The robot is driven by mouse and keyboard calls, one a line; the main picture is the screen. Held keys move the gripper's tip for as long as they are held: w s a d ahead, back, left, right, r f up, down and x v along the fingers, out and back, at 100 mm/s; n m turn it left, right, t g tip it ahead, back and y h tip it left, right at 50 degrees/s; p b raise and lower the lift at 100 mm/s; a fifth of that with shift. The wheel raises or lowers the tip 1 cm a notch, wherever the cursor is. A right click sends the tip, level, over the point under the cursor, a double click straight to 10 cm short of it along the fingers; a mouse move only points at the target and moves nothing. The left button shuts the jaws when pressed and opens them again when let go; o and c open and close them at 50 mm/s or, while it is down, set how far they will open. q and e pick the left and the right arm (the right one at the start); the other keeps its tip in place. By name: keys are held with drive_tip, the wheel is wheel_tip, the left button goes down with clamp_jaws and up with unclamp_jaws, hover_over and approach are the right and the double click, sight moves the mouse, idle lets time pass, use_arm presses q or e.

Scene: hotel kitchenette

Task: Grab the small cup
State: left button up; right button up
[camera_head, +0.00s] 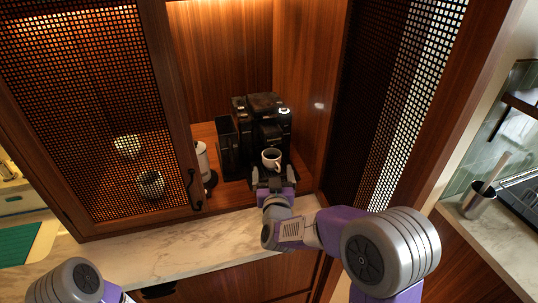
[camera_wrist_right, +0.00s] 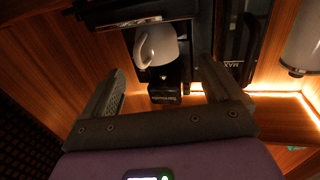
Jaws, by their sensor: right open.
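The small white cup (camera_head: 271,158) stands on the drip tray of a black coffee machine (camera_head: 266,115) in the cabinet niche. In the right wrist view the cup (camera_wrist_right: 160,46) shows with its handle, just beyond the fingertips. My right gripper (camera_head: 270,178) is in front of the cup at the niche's front. Its two fingers are spread apart and empty in the right wrist view (camera_wrist_right: 162,80), with the cup roughly in line with the gap. Part of my left arm shows at the lower left of the head view; its gripper is out of sight.
A white canister (camera_head: 202,160) stands left of the machine. Mesh doors flank the niche, the left one (camera_head: 90,110) with a dark handle (camera_head: 193,189). The marble counter (camera_head: 150,252) below is mostly clear. A utensil holder (camera_head: 479,201) stands at the right.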

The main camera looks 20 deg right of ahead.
sight(272, 160)
drive_tip(key=shift+w+d, duration=0.15)
drive_tip(key=shift+w, duration=0.4)
drive_tip(key=shift+w+d, duration=0.15)
drive_tip(key=shift+w, duration=0.35)
drive_tip(key=w, duration=0.3)
drive_tip(key=w+d+b, duration=0.1)
drive_tip(key=shift+w+r, duration=0.25)
drive_tip(key=shift+w, duration=0.15)
drive_tip(key=c, duration=1.2)
drive_tip(key=shift+r, duration=0.2)
drive_tip(key=shift+r+p, duration=0.4)
drive_tip(key=shift+r, duration=0.35)
drive_tip(key=s+a+p, duration=0.1)
drive_tip(key=s+a, duration=0.2)
drive_tip(key=s, duration=1.4)
drive_tip(key=shift+s+a+f+p, duration=0.15)
drive_tip(key=shift+s+a+p, duration=0.05)
drive_tip(key=shift+s+p, duration=0.1)
